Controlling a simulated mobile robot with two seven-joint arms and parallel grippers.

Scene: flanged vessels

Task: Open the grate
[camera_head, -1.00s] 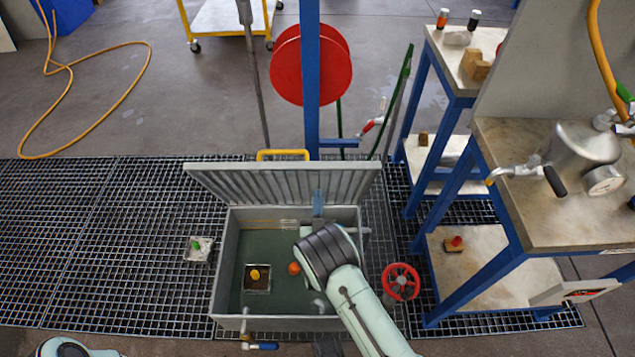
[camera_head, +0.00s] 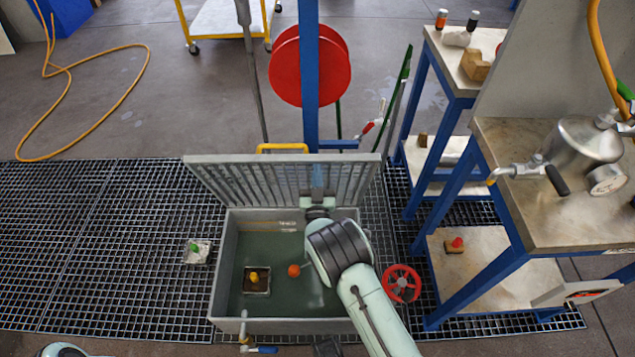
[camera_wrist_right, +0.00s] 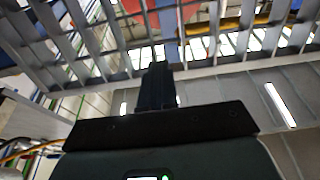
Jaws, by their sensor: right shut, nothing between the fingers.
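The grate (camera_head: 235,182), a grey slatted lid, stands raised and tilted at the back of an open grey basin (camera_head: 216,290). A yellow handle (camera_head: 283,147) shows at its top edge. My right gripper (camera_head: 318,194) is at the grate's inner side, over the back right of the basin. In the right wrist view the slats of the grate (camera_wrist_right: 95,50) fill the top, and the narrow shut fingers (camera_wrist_right: 155,82) reach up to its lower bar. Whether they touch it is unclear. My left gripper is out of view.
The basin holds a block with a yellow knob (camera_head: 255,278) and an orange ball (camera_head: 294,270). A blue post with a red reel (camera_head: 340,70) stands behind the grate. Blue-legged tables (camera_head: 560,225) stand at right.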

